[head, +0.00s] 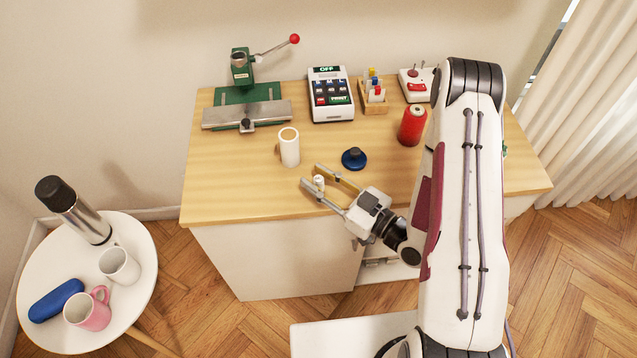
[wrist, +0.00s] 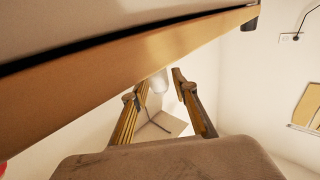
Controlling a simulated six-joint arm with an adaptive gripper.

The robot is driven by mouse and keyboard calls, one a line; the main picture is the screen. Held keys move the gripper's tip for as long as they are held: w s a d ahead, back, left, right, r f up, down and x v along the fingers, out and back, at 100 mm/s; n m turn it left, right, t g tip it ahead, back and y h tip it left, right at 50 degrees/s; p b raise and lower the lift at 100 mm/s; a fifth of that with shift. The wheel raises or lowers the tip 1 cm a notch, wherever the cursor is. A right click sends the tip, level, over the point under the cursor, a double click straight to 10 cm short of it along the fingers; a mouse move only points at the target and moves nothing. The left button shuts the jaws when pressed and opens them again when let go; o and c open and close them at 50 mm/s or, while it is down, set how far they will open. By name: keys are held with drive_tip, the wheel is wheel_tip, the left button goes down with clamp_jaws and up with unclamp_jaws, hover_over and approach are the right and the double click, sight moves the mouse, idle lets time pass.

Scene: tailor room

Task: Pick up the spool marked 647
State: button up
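No spool's number is legible. In the head view, a cream spool-like cylinder (head: 289,148) stands upright on the wooden table (head: 235,190), and a red spool (head: 412,126) stands farther right. A small white piece (head: 319,183) shows between my fingers near the table's front edge; I cannot tell what it is or whether it touches them. My gripper (head: 311,175) is open, its fingers apart and pointing left, in front of the cream cylinder. In the wrist view, my gripper (wrist: 153,85) also shows its fingers apart, with a pale shape (wrist: 160,82) seen between them.
A dark blue knobbed disc (head: 354,159) lies right of the cream cylinder. A green press (head: 245,95), a keypad device (head: 331,95), a wooden holder (head: 373,95) and a white switch box (head: 416,84) line the back. A round side table (head: 135,235) stands left. The table's left front is clear.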

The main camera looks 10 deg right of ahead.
drive_tip(key=c, duration=0.4)
drive_tip(key=shift+r, duration=0.1)
wheel_tip(320, 180, up, 10)
idle(1.0)
drive_tip(key=shift+a, duration=0.15)
idle(0.6)
